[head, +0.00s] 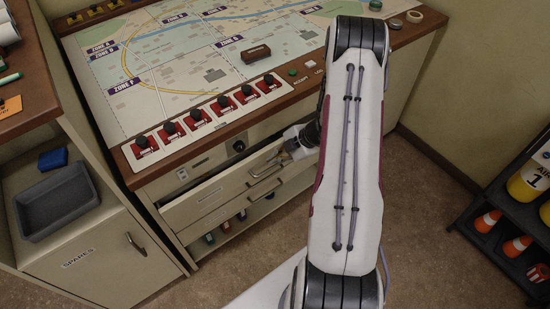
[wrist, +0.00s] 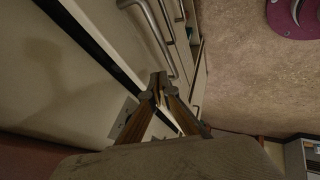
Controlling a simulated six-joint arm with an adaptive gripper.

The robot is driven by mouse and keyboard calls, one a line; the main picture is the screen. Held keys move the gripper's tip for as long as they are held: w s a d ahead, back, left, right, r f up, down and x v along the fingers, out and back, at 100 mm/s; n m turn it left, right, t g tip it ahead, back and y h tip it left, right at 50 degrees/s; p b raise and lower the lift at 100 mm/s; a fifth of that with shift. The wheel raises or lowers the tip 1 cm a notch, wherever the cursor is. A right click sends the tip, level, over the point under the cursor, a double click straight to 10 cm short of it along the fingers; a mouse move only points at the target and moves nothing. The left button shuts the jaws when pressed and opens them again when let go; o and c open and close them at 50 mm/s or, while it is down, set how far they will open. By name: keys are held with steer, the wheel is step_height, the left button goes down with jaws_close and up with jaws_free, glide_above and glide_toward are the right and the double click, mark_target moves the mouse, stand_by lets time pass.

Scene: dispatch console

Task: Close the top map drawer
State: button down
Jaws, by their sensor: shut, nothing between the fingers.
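The top map drawer (head: 222,193) is a cream drawer under the console top. It stands slightly out, with a dark gap along its upper edge. In the wrist view the drawer front (wrist: 92,15) runs diagonally beside a dark strip, with a metal bar handle (wrist: 157,38). My gripper (head: 283,158) is at the drawer front near its handle, partly hidden by my arm. In the wrist view my gripper (wrist: 157,82) is shut and empty, its tips close to the drawer front. I cannot tell whether they touch it.
The console top (head: 205,60) carries a map and a row of red switches (head: 195,118) above the drawer. More drawers and an open shelf lie below. A spares cabinet (head: 95,255) stands close on the left, and a dark rack (head: 505,235) on the right. Brown floor is clear between.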

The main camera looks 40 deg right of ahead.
steer(key=s+v, duration=0.1)
steer(key=v, duration=0.9)
steer(key=shift+s, duration=0.1)
